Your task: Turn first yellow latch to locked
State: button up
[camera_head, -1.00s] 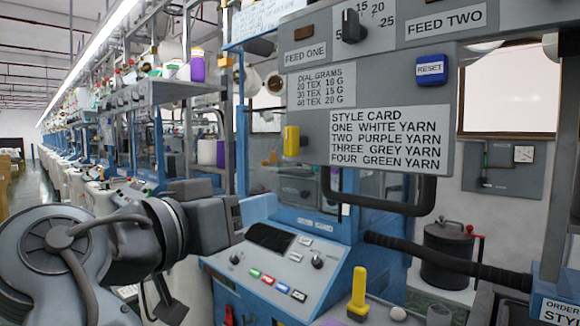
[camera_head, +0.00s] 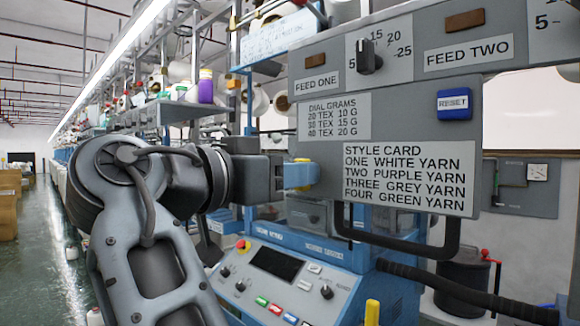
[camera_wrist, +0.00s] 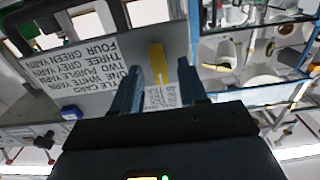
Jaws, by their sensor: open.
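The yellow latch (camera_wrist: 156,62) sits at the edge of the grey panel (camera_head: 385,118), left of the style card and below the feed one label. In the head view my gripper mostly covers it, with only bits of yellow showing. In the wrist view it stands upright between and beyond my blue fingertips. My gripper (camera_wrist: 160,84) is open, its fingers one on each side of the latch's line. The gripper (camera_head: 308,174) also shows at the latch in the head view. I cannot tell whether the fingers touch it.
A blue reset button (camera_head: 453,104) and a black dial (camera_head: 369,57) are on the panel. A blue control console (camera_head: 268,275) stands underneath. A second yellow handle (camera_head: 372,313) shows at the bottom edge.

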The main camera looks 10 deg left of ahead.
jog(key=shift+w+d, duration=0.1)
jog(key=shift+w, duration=0.05)
jog(key=shift+c, duration=0.2)
grip_shut()
jog(key=shift+f+b, duration=0.15)
jog(key=shift+b, duration=0.3)
jog(key=m+b, duration=0.8)
jog(key=m, duration=0.1)
jog(key=m+b, duration=0.9)
jog(key=shift+d+f, duration=0.15)
jog(key=shift+d, duration=0.05)
jog(key=shift+b, duration=0.3)
